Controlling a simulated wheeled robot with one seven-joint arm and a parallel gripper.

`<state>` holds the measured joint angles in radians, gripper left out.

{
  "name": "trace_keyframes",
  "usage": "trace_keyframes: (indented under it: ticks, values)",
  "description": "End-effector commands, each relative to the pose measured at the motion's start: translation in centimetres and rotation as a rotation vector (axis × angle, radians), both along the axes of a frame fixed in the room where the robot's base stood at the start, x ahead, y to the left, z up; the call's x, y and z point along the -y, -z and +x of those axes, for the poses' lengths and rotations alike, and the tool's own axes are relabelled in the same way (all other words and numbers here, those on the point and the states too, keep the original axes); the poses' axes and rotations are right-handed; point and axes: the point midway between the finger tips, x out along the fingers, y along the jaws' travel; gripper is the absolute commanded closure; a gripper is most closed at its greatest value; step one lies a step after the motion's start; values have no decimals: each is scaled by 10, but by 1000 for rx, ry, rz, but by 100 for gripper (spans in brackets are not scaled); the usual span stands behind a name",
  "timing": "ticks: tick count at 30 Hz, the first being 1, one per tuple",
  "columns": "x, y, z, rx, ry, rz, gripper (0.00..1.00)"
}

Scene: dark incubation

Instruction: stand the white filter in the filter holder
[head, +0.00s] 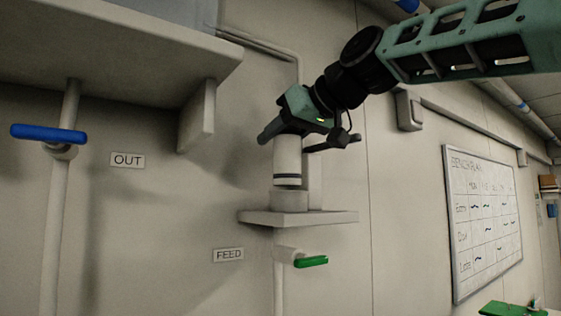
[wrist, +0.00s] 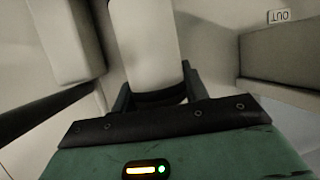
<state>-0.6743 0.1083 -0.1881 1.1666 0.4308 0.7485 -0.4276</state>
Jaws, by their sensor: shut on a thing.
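The white filter (head: 287,155) is a pale upright cylinder with a dark band near its lower end. My gripper (head: 290,132) is shut on its upper part from above. In the wrist view the filter (wrist: 145,45) stands between the two dark fingers (wrist: 158,92). The filter holder (head: 289,201) is a short grey round cup on a small wall shelf. The filter's lower end is directly over the cup, at about its rim; I cannot tell whether it is touching or inside. The cup's inside is hidden.
The small shelf (head: 340,217) carries the holder, with a pale upright post (head: 315,180) behind. Below are a FEED label (head: 228,254) and a green valve handle (head: 311,261). A blue handle (head: 47,133) and large overhead shelf (head: 110,45) are at left. A whiteboard (head: 482,220) hangs right.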

Motion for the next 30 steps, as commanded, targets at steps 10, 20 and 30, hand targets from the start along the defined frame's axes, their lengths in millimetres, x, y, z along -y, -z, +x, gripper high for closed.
trace_keyframes:
  ticks: [10, 20, 30]
  values:
    - [0, 36, 0, -1, 0, 0, 81]
    - [0, 40, 0, 0, 1, 0, 81]
    - [0, 42, 0, 0, 1, -1, 34]
